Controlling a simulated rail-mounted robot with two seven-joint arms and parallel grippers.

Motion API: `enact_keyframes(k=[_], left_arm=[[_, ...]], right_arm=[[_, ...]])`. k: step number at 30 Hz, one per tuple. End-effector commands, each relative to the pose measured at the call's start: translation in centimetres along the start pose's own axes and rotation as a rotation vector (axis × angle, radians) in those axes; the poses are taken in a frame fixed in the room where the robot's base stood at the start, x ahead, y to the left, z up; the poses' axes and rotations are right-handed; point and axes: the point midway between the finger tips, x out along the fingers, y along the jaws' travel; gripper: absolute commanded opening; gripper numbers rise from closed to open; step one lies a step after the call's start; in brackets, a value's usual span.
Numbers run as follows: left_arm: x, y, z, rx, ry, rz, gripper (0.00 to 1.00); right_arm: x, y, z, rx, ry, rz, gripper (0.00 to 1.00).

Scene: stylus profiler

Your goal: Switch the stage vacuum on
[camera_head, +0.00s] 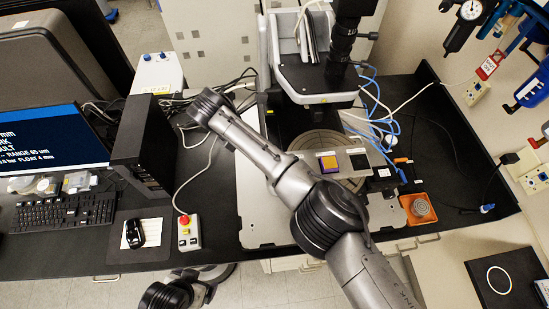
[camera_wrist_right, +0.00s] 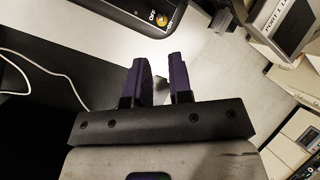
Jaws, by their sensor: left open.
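The profiler (camera_head: 315,85) stands at the back of the bench, with its round stage (camera_head: 318,140) below the head. A gold-purple square sample (camera_head: 328,161) and a black one (camera_head: 358,161) lie there. In the right wrist view an amber knob (camera_wrist_right: 161,17) sits on a dark panel (camera_wrist_right: 122,8), beside lettering that reads OFF. My right gripper (camera_wrist_right: 160,58) is open and empty, its purple fingertips a little below the panel in the picture, apart from it. My left gripper (camera_head: 162,296) is open at the bottom edge of the head view, its fingers hard to make out.
A red-topped button box (camera_head: 188,234), mouse (camera_head: 134,233) and keyboard (camera_head: 62,212) lie left of the profiler. An orange tray (camera_head: 417,210) sits right. Loose cables cross the bench. My arm hides part of the profiler.

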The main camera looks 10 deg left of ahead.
Motion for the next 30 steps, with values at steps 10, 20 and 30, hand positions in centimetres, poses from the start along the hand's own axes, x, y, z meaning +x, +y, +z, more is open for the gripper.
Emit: enact_keyframes(k=[10,20,30], left_arm=[[-2.1,0.0,-0.7,0.0,0.001,0.0,0.92],[-2.6,-0.3,-0.8,0.01,-0.001,-0.007,0.92],[-2.6,-0.4,-0.8,0.011,-0.002,-0.008,0.92]], right_arm=[[6.4,-0.2,0.0,0.002,0.002,-0.004,0.2],[10.9,-0.1,-0.1,0.001,0.001,-0.002,0.2],[12.2,0.0,-0.1,0.002,0.001,0.0,0.2]])
